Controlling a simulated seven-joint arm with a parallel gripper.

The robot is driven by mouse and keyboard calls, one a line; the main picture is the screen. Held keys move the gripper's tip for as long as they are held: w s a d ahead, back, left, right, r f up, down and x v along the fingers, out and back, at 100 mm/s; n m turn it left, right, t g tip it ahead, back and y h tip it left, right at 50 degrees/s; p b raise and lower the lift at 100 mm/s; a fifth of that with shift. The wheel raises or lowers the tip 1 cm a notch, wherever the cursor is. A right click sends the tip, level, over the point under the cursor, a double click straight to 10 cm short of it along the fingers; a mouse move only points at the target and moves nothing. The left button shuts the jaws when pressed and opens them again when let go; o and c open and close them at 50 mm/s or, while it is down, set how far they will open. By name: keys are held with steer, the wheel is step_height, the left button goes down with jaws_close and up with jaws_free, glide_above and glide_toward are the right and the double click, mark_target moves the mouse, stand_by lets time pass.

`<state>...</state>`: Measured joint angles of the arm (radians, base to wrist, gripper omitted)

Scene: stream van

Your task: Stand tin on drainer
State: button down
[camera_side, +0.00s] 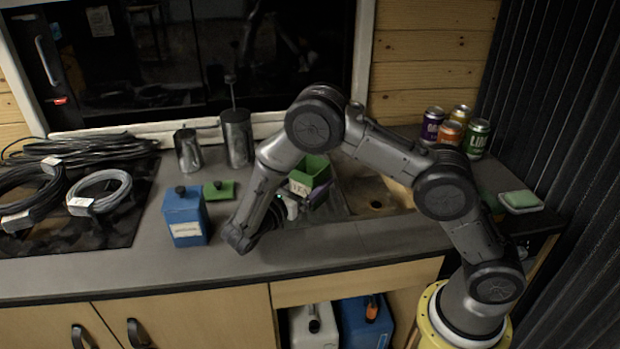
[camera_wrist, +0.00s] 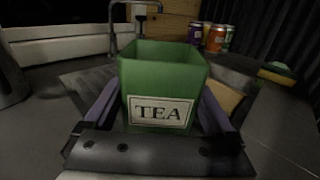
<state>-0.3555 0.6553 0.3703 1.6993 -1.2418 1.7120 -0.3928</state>
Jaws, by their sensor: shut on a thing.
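The green tin (camera_side: 309,170) has a white TEA label and an open top. It also fills the middle of the wrist view (camera_wrist: 160,78). My gripper (camera_side: 318,192) is shut on it, with a purple finger on each side in the wrist view (camera_wrist: 160,106). The tin looks about upright. The grey ribbed drainer (camera_side: 340,203) is beside the sink basin, near the tin in the side view. My arm hides part of it. I cannot tell whether the tin's base touches it.
A blue tin (camera_side: 185,217) and a green lid (camera_side: 218,191) stand left of my arm. Metal jugs (camera_side: 238,138) are behind. Several drink cans (camera_side: 478,138) and a sponge (camera_side: 520,200) are at the right. Coiled cables (camera_side: 100,190) lie far left. A tap (camera_wrist: 112,28) rises behind the tin.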

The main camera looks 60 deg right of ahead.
jaws_free()
steer(key=shift+f, duration=0.1)
steer(key=shift+a, duration=0.3)
steer(key=a, duration=1.1)
steer(key=shift+a, duration=0.25)
